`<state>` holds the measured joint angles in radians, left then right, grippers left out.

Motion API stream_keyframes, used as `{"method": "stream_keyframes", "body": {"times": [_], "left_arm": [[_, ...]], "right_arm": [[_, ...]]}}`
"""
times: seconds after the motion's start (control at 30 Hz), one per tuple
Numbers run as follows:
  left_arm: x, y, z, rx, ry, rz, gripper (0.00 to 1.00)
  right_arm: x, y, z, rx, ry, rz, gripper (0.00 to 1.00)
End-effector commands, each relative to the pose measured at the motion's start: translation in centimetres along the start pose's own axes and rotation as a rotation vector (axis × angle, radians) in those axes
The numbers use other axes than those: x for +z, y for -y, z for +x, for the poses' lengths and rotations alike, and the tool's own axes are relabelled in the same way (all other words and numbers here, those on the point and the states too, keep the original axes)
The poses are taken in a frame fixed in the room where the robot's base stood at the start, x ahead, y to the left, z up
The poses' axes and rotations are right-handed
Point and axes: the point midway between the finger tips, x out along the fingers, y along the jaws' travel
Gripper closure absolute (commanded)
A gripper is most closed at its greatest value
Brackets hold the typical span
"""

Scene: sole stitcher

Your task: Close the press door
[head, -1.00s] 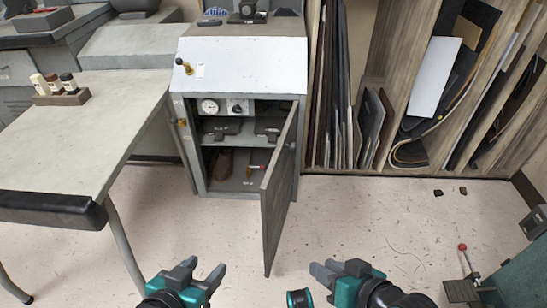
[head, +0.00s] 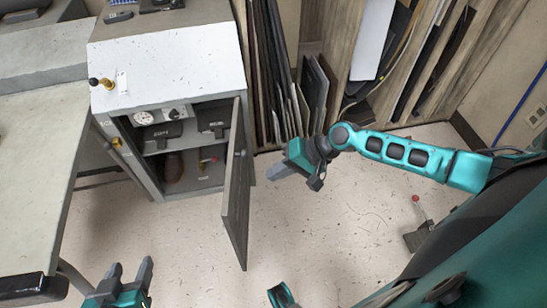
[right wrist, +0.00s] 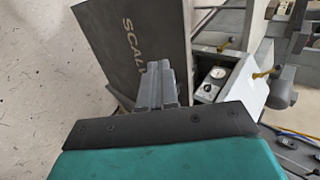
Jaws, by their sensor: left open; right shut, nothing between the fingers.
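The press is a grey cabinet with a white sloped top (head: 165,72). Its dark door (head: 236,190) is hinged on the right and stands wide open toward me. In the right wrist view the door's outer face (right wrist: 135,50) carries lettering, partly cut off. My right gripper (head: 272,174) is shut and empty, to the right of the door, on its outer side, with a small gap in the head view. Its fingers (right wrist: 157,80) overlap the door in the right wrist view; I cannot tell if they touch. My left gripper (head: 130,274) is open and empty, low at the left, before the cabinet.
Inside the cabinet are a gauge (head: 144,118), dark blocks and a shelf. A workbench (head: 30,160) stands at the left. Wooden racks with sheets (head: 310,95) stand behind my right arm. A red-knobbed pedal (head: 418,236) is on the floor at right. Floor before the door is clear.

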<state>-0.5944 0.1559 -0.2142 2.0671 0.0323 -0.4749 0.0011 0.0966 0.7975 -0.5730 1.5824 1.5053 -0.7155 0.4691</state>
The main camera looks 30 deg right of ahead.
Motion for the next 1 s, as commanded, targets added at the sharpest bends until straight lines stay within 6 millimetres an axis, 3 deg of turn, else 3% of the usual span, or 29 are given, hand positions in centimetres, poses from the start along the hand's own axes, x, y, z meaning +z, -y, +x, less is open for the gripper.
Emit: {"method": "stream_keyframes", "body": {"times": [0.1,0.3,0.4,0.6,1.0], "left_arm": [[0.9,0.0,0.5,0.001,0.003,0.0,0.45],[1.8,0.0,1.1,0.001,0.003,0.0,0.45],[1.6,0.0,0.9,0.001,0.005,-0.001,0.45],[1.6,0.0,1.0,0.001,0.004,-0.002,0.45],[1.2,-0.2,1.0,0.001,-0.003,-0.011,0.45]], "right_arm": [[0.0,-0.1,3.0,-0.003,0.0,0.0,1.0],[0.0,0.0,7.1,-0.003,0.0,-0.001,1.0],[0.0,1.4,8.0,-0.003,0.0,-0.004,1.0],[0.0,2.6,9.2,-0.001,0.0,-0.003,1.0],[0.1,2.8,9.4,0.0,0.0,-0.002,1.0]]}}
